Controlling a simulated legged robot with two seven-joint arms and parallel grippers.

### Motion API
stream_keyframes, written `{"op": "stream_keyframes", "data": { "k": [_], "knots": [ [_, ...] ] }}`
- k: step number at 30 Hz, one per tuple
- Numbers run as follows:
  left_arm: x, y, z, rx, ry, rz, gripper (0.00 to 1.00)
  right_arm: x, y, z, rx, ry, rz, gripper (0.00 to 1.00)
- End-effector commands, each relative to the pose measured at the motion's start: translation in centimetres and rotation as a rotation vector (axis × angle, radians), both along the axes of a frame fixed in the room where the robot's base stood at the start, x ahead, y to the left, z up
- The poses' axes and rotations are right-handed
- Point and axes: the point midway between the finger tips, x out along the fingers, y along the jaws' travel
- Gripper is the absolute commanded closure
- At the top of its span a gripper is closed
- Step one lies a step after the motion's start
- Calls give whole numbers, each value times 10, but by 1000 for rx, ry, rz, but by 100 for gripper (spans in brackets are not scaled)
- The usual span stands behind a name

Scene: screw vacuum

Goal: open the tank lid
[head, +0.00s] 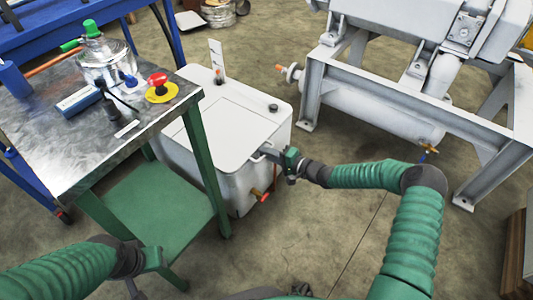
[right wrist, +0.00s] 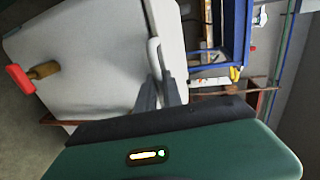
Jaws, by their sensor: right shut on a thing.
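The white tank (head: 235,185) stands on the floor right of the metal table, with its pale lid (head: 222,128) lying flat in its top. My right gripper (head: 264,153) is at the lid's near right edge, shut on that edge. In the right wrist view the fingers (right wrist: 160,92) meet at a raised white rim of the lid (right wrist: 154,55), beside the tank's side wall (right wrist: 90,60). The exact contact is partly hidden by the fingers.
A metal table (head: 75,140) with a glass jar (head: 102,62) and a red emergency button (head: 157,80) stands left of the tank. A red-handled valve (head: 262,196) sticks out of the tank's front. A grey machine frame (head: 420,100) stands right; floor between is free.

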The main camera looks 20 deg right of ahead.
Motion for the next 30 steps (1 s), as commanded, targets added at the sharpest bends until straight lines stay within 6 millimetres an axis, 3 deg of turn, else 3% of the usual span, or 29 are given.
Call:
{"op": "stream_keyframes", "data": {
  "k": [25, 30],
  "knots": [
    [0, 0, 0, 0, 0, 0, 64, -2, 0, -5, -4, 9, 1, 100],
    [0, 0, 7, 0, 0, 0, 64, -2, 0, 1, -10, 17, 2, 100]
  ]
}}
